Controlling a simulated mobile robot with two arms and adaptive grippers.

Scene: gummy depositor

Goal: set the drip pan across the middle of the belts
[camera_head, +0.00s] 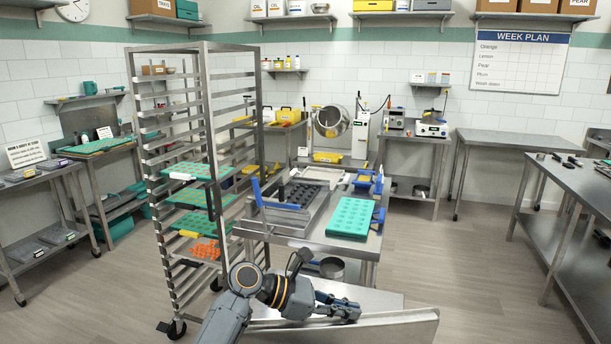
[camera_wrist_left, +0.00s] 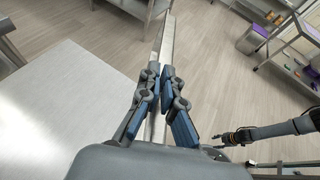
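The drip pan (camera_head: 400,326) is a long, pale metal piece low in the head view, tilted and running to the right past my left gripper (camera_head: 340,308). In the left wrist view my left gripper (camera_wrist_left: 161,88) is shut on its thin edge (camera_wrist_left: 165,40), seen nearly edge-on between the fingers. A steel bench (camera_head: 285,233) ahead carries a metal frame with a dark mould (camera_head: 298,195). I cannot clearly pick out the belts. My right gripper (camera_wrist_left: 226,138) shows small and empty in the left wrist view, its finger opening unclear.
A tall rack (camera_head: 213,130) with teal and orange trays stands left of the bench. A teal mould (camera_head: 351,217) lies at the bench's right. A bare pale surface (camera_wrist_left: 50,120) is beside my left gripper. Another steel table (camera_head: 585,190) stands far right, with open floor between.

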